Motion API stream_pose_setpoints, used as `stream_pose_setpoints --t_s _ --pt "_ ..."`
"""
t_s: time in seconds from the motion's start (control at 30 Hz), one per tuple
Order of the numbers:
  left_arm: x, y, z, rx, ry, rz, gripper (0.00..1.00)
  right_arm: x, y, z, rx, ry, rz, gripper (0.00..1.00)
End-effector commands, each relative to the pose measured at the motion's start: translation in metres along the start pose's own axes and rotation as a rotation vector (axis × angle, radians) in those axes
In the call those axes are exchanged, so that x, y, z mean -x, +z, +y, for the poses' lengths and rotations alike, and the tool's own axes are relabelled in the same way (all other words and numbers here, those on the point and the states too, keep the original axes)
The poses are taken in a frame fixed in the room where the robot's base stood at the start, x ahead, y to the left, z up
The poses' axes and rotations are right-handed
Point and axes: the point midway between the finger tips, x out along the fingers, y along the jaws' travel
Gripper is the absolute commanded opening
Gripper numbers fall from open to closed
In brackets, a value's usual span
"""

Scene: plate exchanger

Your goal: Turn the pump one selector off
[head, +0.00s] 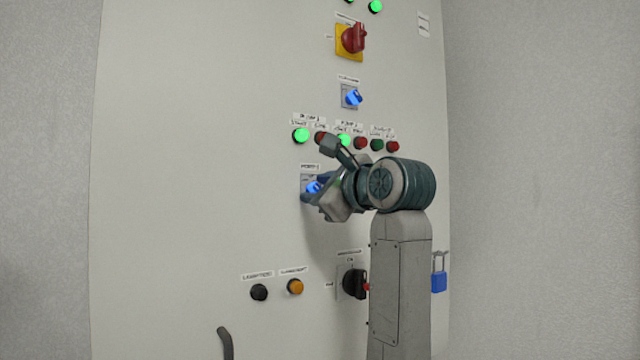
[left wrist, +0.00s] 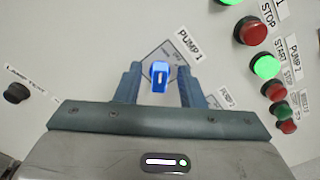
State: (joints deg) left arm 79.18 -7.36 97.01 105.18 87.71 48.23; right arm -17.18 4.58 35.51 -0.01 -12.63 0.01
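The pump one selector (left wrist: 159,75) is a blue knob on a square plate. In the left wrist view it sits between my left gripper's fingers, next to a label reading PUMP 1. It also shows in the head view (head: 312,187), partly covered by the gripper. My left gripper (left wrist: 158,82) is open, with one finger on each side of the knob and a visible gap to it on both sides. In the head view the left gripper (head: 322,184) is close to the panel; whether it touches is unclear. My right gripper is not in view.
The grey cabinet panel (head: 200,180) carries a red-and-yellow switch (head: 351,40), another blue selector (head: 352,97), and a row of green and red buttons just above the gripper. Black and orange buttons (head: 295,287), a black rotary switch (head: 353,283) and a blue padlock (head: 438,281) are lower.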

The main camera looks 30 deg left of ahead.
Motion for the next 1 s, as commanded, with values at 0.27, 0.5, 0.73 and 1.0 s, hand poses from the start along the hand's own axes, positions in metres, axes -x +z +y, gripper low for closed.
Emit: stream_pose_setpoints --t_s 0.27,0.5,0.73,1.0 --pt "0.0 0.0 0.0 0.0 0.0 0.0 0.12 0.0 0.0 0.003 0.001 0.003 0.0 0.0" --pt "0.0 0.0 0.0 -0.005 0.0 -0.001 0.0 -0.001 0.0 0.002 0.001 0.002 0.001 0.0" --pt "0.0 0.0 0.0 -0.072 0.0 -0.001 0.0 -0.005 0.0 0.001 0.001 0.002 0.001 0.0" --pt "0.0 -0.001 0.0 -0.266 -0.001 -0.002 0.0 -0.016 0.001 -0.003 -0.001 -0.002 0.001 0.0"
